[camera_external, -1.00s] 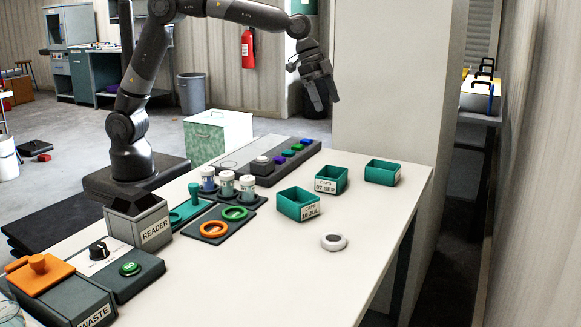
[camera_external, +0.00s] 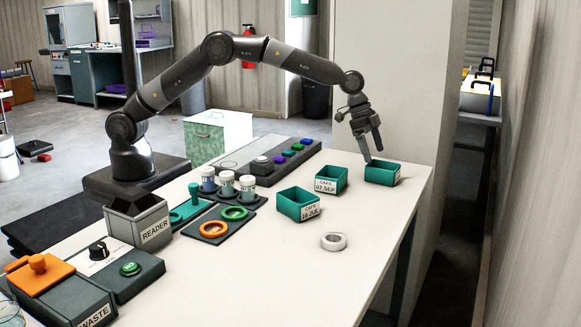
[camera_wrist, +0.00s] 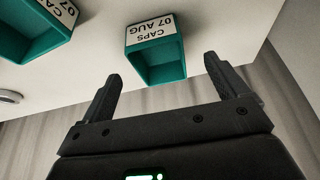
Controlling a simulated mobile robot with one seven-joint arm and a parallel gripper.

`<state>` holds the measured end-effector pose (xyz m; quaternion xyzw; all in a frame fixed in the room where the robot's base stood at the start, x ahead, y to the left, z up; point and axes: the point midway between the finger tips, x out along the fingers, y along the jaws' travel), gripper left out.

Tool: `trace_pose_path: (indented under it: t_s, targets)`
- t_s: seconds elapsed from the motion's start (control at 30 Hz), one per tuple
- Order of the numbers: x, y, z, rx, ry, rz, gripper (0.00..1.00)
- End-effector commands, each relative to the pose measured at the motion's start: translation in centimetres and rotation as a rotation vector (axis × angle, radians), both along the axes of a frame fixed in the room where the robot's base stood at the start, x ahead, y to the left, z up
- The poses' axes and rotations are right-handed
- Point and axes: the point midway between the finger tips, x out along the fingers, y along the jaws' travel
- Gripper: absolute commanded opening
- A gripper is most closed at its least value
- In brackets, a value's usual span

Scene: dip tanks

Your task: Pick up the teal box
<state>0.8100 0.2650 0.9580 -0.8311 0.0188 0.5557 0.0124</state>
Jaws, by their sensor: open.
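Three open-topped teal boxes stand on the white table: one at the far right corner (camera_external: 379,176), one labelled CAPS 07 SEP (camera_external: 331,173) and one labelled CAPS 15 JUL (camera_external: 292,206). In the wrist view, a teal box labelled CAPS 07 AUG (camera_wrist: 158,72) lies just beyond and between my fingertips. Part of another teal box (camera_wrist: 38,48) shows at upper left. My gripper (camera_external: 373,156) is open and empty, pointing down just above the far right box. Its two fingers also show in the wrist view (camera_wrist: 162,70). I cannot tell whether a fingertip touches the box.
A pale ring (camera_external: 333,242) lies in front of the boxes. Left of them stand a rack of jars (camera_external: 227,186), a tray with orange and green rings (camera_external: 213,230) and a READER box (camera_external: 150,228). A tall pale panel (camera_external: 390,80) rises behind my gripper.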

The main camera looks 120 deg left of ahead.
Motion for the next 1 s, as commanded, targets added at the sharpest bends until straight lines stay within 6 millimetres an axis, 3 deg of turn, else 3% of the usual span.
trace_pose_path:
  t_s: [0.4,0.73,1.0]
  targets:
    - [2.3,-0.5,-4.6,0.000,0.000,0.000,0.91]
    - [2.6,-0.4,-5.2,0.000,-0.001,0.000,0.91]
    - [2.6,-0.4,-5.2,0.000,-0.001,0.000,0.70]
